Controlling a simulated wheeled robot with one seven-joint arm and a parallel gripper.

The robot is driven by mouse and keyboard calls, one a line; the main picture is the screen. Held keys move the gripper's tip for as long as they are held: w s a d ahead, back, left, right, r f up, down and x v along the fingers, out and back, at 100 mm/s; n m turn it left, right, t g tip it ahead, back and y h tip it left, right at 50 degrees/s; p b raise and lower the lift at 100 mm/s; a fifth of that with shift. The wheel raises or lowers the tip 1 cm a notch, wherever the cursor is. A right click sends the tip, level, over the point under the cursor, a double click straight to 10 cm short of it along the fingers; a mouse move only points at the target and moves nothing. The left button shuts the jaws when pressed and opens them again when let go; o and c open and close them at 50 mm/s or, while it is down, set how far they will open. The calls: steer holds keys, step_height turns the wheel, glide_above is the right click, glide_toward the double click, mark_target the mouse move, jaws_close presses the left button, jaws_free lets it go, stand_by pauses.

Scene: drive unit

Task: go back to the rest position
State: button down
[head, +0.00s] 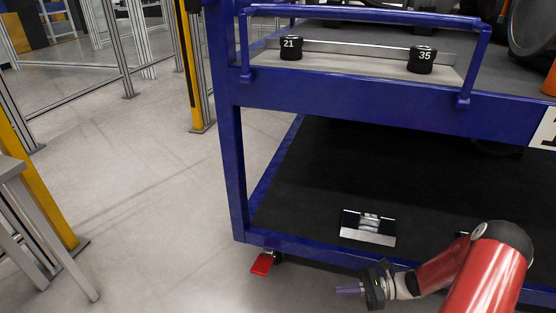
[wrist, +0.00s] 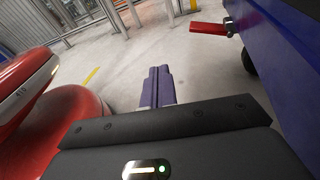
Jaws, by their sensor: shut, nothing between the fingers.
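My gripper (head: 348,290) is at the end of my red arm in the lower right of the head view, in front of the blue cart's (head: 330,257) lower edge. In the wrist view its two purple fingers (wrist: 157,88) are pressed together with nothing between them. They point over the bare floor, apart from the cart.
A silver and black part (head: 368,228) lies on the cart's black lower shelf (head: 300,190). Black pieces marked 21 (head: 290,47) and 35 (head: 422,60) sit on the upper level. A red caster pedal (head: 262,264) sticks out below the corner.

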steer(key=s+a+r+n+g+h+p, duration=0.1)
steer(key=s+r+n+h+p, duration=0.15)
steer(key=r+n+h, duration=0.65)
steer(key=s+a+r+n+g+h+p, duration=0.1)
steer(key=s+a+r+n+h+p, duration=0.15)
steer(key=r, duration=1.35)
steer(key=s+r+n+t+h+p, duration=0.1)
steer(key=s+r+n+t+h, duration=0.1)
steer(key=s+r, duration=0.4)
steer(key=s+r+n+t+h+p, duration=0.2)
steer(key=s+r+n+t, duration=0.3)
steer(key=r, duration=0.6)
steer(key=shift+s+a+r+n+h, duration=0.15)
steer(key=shift+s+r+n+h, duration=0.2)
steer(key=shift+s+h, duration=0.25)
